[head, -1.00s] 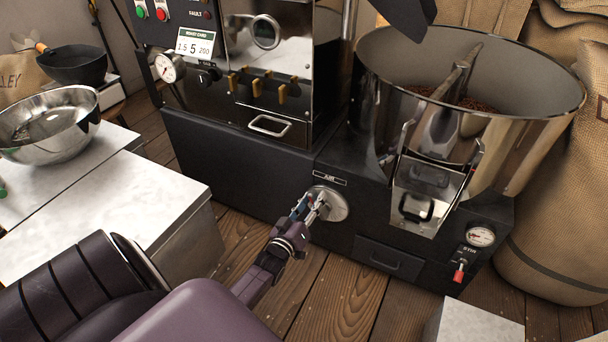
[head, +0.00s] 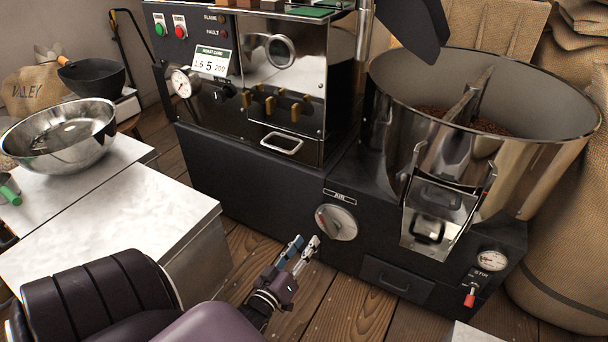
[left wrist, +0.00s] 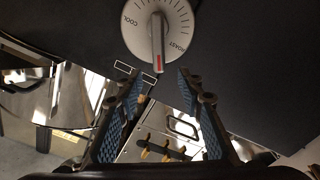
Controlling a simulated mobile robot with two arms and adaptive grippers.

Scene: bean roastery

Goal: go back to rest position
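My left gripper (head: 302,247) is open and empty, low in front of the roaster's black base. Its two blue-padded fingers (left wrist: 160,90) stand apart in the left wrist view. The round silver air knob (head: 336,222) is just beyond the fingertips, with a visible gap between them. In the left wrist view the knob (left wrist: 158,25) shows its dial, marked COOL and ROAST, and its grip bar with a red tip. My right gripper is in neither view.
White counters (head: 130,225) with a steel bowl (head: 62,138) stand at the left. The cooling drum (head: 490,130) with beans is at the right, above a black drawer (head: 398,276) and a red-tipped stir switch (head: 470,297). A burlap sack (head: 560,240) stands far right. Wooden floor is open below.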

